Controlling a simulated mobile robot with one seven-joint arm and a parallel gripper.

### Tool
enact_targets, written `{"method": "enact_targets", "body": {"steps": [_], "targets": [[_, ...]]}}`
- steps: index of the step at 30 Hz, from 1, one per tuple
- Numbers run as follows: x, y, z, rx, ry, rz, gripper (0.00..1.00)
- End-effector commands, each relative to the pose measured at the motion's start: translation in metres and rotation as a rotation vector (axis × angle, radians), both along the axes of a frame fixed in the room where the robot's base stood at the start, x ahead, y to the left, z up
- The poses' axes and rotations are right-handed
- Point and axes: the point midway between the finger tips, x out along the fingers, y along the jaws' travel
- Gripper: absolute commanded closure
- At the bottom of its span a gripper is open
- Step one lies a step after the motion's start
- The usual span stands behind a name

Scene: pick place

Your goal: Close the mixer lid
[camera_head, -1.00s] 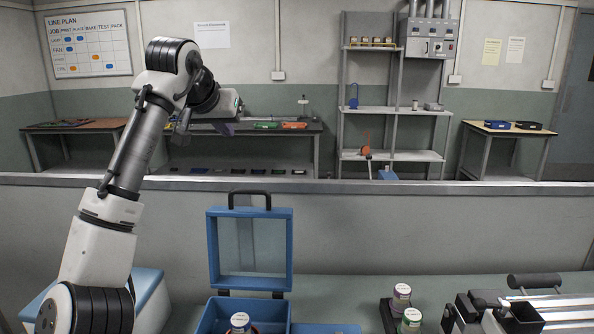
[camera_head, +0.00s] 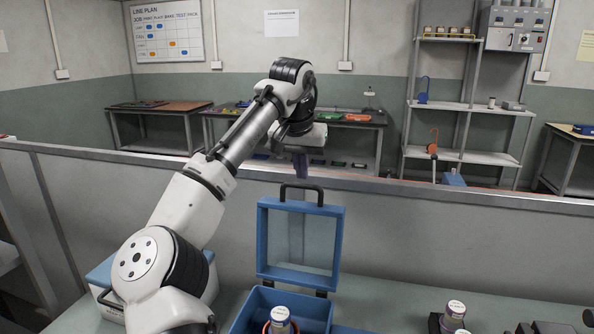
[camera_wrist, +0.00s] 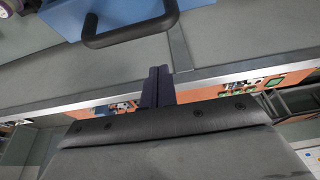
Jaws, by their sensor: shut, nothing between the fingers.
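The mixer is a blue box (camera_head: 312,306) on the table, with its open lid (camera_head: 263,240) standing upright at the back. The lid has a blue frame, a clear panel and a black handle (camera_head: 302,187) on top. A jar with a white cap (camera_head: 281,314) stands inside the box. My gripper (camera_head: 301,172) is above the handle, apart from it, with its fingers pointing down. In the wrist view my gripper (camera_wrist: 157,70) is shut and empty, and the black handle (camera_wrist: 130,32) and blue lid edge (camera_wrist: 75,14) show beyond the fingertips.
A low grey partition (camera_head: 420,225) runs behind the table. A jar (camera_head: 454,312) in a dark holder stands to the right. A blue and white box (camera_head: 105,290) is at the left, partly behind my arm. The table right of the mixer is partly clear.

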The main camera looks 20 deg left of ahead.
Motion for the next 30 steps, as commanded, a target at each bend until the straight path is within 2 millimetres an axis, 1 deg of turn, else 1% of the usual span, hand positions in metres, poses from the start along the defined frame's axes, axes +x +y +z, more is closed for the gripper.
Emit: {"method": "enact_targets", "body": {"steps": [1, 3, 6, 10, 15, 30], "targets": [[-0.010, 0.002, 0.005, 0.005, -0.005, 0.001, 1.00], [-0.019, 0.002, 0.004, 0.004, -0.004, 0.001, 1.00], [-0.029, 0.001, 0.005, 0.003, -0.004, 0.000, 1.00], [-0.037, 0.000, 0.004, 0.002, -0.004, 0.000, 1.00], [-0.040, 0.000, 0.004, 0.001, -0.004, -0.001, 1.00], [-0.037, 0.002, 0.004, 0.000, -0.029, -0.001, 1.00]]}}
